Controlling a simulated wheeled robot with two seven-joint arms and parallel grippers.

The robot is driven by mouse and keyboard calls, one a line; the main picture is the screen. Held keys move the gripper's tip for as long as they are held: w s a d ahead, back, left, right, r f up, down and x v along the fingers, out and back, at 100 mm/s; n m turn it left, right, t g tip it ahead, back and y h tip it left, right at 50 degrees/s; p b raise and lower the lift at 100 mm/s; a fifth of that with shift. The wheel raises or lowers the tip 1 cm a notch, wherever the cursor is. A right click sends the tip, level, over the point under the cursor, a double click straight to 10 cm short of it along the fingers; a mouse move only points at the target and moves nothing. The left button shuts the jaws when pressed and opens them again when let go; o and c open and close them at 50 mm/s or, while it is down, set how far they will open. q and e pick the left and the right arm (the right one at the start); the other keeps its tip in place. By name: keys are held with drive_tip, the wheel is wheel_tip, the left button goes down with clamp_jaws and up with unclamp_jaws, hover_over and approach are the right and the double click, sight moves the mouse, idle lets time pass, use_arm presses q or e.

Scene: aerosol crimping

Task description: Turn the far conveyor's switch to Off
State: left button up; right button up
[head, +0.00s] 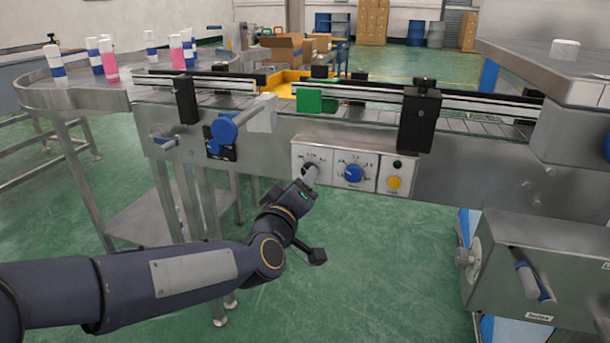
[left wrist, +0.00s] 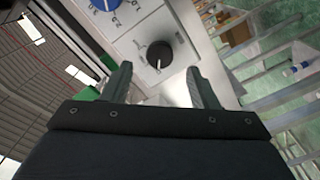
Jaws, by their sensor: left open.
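The conveyor's control panel (head: 328,150) is a pale plate on the front side of the conveyor in the head view. Its black rotary switch (left wrist: 159,56) shows in the left wrist view, with a pale pointer mark on it; the small labels around it are too blurred to read. In the head view the gripper mostly covers this switch at the panel's left. My left gripper (head: 309,176) is in front of the switch. In the left wrist view its two fingers (left wrist: 158,84) are apart, one to each side below the knob, with nothing between them. My right gripper is not in view.
A blue dial (head: 353,174) sits right of the switch, with a yellow button (head: 394,183) beyond it. Black rail brackets (head: 420,118) stand above the panel. A metal box (head: 535,265) is at lower right.

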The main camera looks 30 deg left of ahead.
use_arm(q)
drive_tip(key=v, duration=0.3)
drive_tip(key=shift+s, duration=0.15)
drive_tip(key=shift+d, duration=0.1)
drive_tip(key=s+d+f+m+g+h, duration=0.4)
drive_tip(key=s+d+f+m+g, duration=0.15)
drive_tip(key=s+f, duration=0.35)
drive_tip(key=s+d+f+m+g+h, duration=0.4)
drive_tip(key=s+f+m+g, duration=0.2)
drive_tip(key=s, duration=0.5)
wheel_tip(320, 180, up, 29)
drive_tip(key=p, duration=2.9)
drive_tip(key=shift+s+f+p, duration=0.2)
drive_tip(key=shift+s+p, duration=0.15)
